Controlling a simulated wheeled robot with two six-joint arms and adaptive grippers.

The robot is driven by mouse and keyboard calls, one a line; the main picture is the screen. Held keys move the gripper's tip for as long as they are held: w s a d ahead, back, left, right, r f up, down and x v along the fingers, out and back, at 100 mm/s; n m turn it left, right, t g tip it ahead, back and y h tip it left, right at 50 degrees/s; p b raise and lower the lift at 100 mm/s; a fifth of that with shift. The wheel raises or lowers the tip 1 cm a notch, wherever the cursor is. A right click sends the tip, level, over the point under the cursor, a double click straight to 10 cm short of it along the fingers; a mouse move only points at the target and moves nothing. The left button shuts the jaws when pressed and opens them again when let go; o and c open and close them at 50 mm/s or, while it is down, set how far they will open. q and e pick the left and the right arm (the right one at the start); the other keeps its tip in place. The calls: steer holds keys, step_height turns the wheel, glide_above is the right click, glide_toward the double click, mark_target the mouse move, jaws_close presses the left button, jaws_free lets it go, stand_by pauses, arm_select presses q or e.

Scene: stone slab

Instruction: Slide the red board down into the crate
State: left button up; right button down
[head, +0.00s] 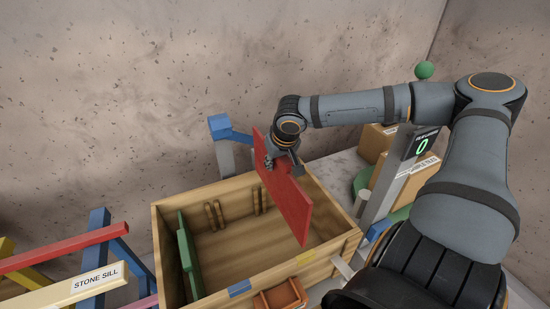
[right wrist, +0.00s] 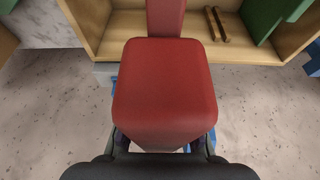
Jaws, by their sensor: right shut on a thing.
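The red board (head: 287,200) is a flat panel held on edge over the right part of the wooden crate (head: 232,248). My right gripper (head: 283,163) is shut on its upper part near the crate's far side. In the right wrist view the red board (right wrist: 165,90) fills the middle, with the gripper fingers (right wrist: 164,145) on either side of its near end. The crate (right wrist: 110,42) lies beyond it. I cannot tell whether the board's lower edge is inside the crate. A green board (head: 187,252) stands at the crate's left. My left gripper is out of view.
Paired wooden guide strips (head: 214,215) line the crate's back wall. A blue-topped post (head: 222,127) stands behind the crate. Coloured bars and a "STONE SILL" sign (head: 97,283) are at left.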

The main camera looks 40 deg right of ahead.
mark_target(275, 195)
steer(key=shift+f+b, duration=1.2)
steer(key=shift+f, duration=0.4)
steer(key=shift+f+b, duration=2.25)
steer(key=shift+f, duration=0.25)
steer(key=shift+f+b, duration=1.35)
steer(key=shift+f, duration=0.05)
steer(key=shift+f+b, duration=1.45)
steer(key=shift+f, duration=0.15)
